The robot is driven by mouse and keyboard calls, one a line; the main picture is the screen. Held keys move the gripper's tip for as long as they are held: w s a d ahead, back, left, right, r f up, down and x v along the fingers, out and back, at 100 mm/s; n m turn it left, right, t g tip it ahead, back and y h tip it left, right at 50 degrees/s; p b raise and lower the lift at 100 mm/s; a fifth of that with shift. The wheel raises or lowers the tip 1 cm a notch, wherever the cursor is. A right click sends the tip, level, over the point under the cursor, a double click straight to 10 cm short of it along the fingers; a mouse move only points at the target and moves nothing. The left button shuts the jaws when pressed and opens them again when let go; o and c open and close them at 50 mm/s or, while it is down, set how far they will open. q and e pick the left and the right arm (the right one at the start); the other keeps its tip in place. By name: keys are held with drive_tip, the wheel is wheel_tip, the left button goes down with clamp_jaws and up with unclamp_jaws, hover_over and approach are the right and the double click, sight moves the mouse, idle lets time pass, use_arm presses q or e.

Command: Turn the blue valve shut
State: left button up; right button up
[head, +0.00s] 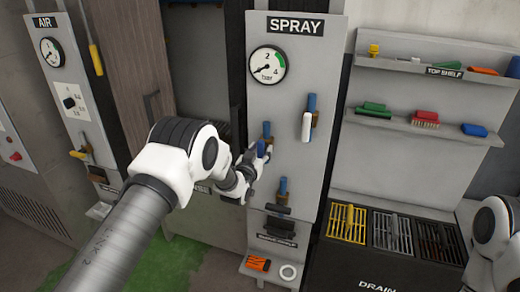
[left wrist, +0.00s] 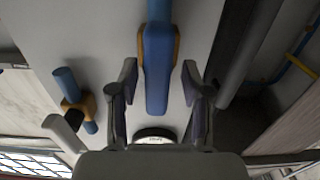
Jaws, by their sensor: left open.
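The blue valve has a blue lever (left wrist: 157,85) over a brass-coloured body and a blue pipe (head: 266,129), at the left of the SPRAY panel (head: 333,60). In the left wrist view the lever lies in line with its pipe. My left gripper (head: 258,161) is open at this valve. In the left wrist view its fingers (left wrist: 160,75) stand on either side of the lever, with gaps showing on both sides. In the head view the gripper partly hides the lever. My right gripper is out of view.
A white-levered valve (head: 307,126) sits close by on the right, and a dark-handled valve (head: 277,209) sits below. A pressure gauge (head: 267,64) is above. Shelves with brushes (head: 425,119) and drain grates (head: 393,231) are farther right. The AIR panel (head: 70,100) is left.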

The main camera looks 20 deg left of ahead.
use_arm(q)
drive_tip(key=shift+d, duration=0.15)
clamp_jaws()
drive_tip(key=shift+f+m+b, duration=0.15)
drive_tip(key=shift+m+b, duration=0.55)
drive_tip(key=shift+b, duration=0.3)
drive_tip(key=m+b, duration=0.7)
drive_tip(key=b, duration=0.1)
drive_tip(key=shift+d+f+m, duration=0.2)
drive_tip(key=shift+d+m, duration=0.05)
drive_tip(key=shift+m, duration=0.05)
drive_tip(key=m+b, duration=0.4)
drive_tip(key=shift+d+f+m, duration=0.1)
drive_tip(key=shift+m, duration=0.2)
drive_tip(key=shift+m+b, duration=1.6)
drive_tip(key=shift+m, duration=0.6)
